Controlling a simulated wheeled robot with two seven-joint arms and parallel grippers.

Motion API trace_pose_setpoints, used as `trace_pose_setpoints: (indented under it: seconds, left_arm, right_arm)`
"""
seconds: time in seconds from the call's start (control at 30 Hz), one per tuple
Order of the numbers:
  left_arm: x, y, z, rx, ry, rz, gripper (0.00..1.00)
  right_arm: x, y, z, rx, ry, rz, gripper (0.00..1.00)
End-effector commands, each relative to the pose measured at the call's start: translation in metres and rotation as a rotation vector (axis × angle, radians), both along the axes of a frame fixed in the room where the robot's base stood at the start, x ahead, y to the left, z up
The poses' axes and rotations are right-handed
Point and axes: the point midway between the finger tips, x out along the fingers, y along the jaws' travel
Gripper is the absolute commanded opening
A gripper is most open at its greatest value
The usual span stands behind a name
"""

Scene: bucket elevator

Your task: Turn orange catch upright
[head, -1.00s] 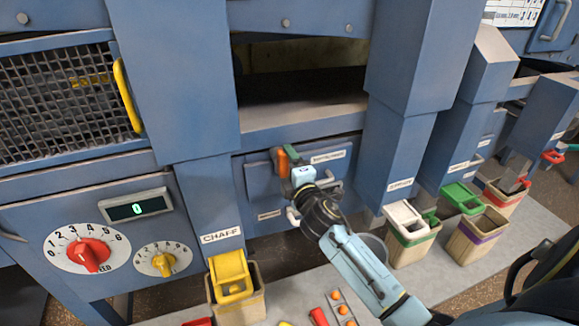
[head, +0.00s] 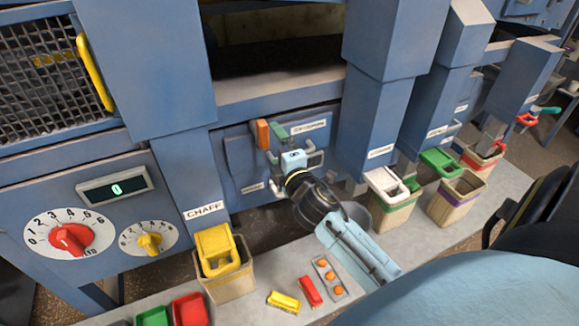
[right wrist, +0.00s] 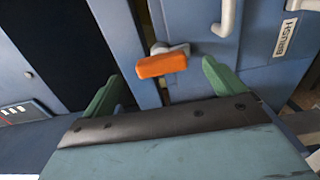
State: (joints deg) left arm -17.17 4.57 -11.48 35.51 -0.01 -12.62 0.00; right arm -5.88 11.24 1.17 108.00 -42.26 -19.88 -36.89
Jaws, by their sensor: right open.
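The orange catch (head: 262,133) is a small block on a grey mount at the upper left of the lower blue door (head: 235,155). In the head view its long side runs up and down. In the right wrist view the catch (right wrist: 161,66) lies across the picture, between and just beyond the green fingertips. My right gripper (head: 275,146) is open, close to the right of the catch in the head view. In the right wrist view my gripper (right wrist: 160,88) has a clear gap between its fingers, with nothing held. My left gripper is not in view.
A pale handle (right wrist: 226,18) stands out from the door near the right finger. A yellow-topped CHAFF bin (head: 228,284) stands below left. A white-topped bin (head: 390,208) stands to the right. Small red, yellow and orange pieces lie on the grey floor strip (head: 262,318).

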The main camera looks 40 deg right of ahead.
Motion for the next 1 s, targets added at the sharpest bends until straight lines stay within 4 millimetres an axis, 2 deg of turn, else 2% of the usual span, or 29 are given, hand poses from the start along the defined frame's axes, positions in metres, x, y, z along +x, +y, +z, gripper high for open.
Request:
trace_pose_setpoints:
  seconds: [0.03, 0.2, 0.4, 0.6, 1.0]
  left_arm:
    - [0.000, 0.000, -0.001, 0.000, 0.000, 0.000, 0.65]
    - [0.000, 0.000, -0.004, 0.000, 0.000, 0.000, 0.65]
    - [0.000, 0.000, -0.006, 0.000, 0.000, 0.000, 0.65]
    - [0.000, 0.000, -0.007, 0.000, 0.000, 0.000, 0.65]
    - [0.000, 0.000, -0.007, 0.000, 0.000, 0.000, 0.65]
  right_arm:
    - [-0.013, 0.003, -0.001, 0.001, 0.002, 0.000, 0.95]
    - [-0.046, 0.011, -0.002, 0.002, 0.003, -0.001, 0.95]
    - [-0.072, 0.017, -0.001, 0.001, 0.001, 0.000, 0.95]
    - [-0.080, 0.019, 0.000, 0.000, -0.001, 0.000, 0.95]
    - [-0.080, 0.019, 0.000, 0.000, 0.000, 0.000, 0.95]
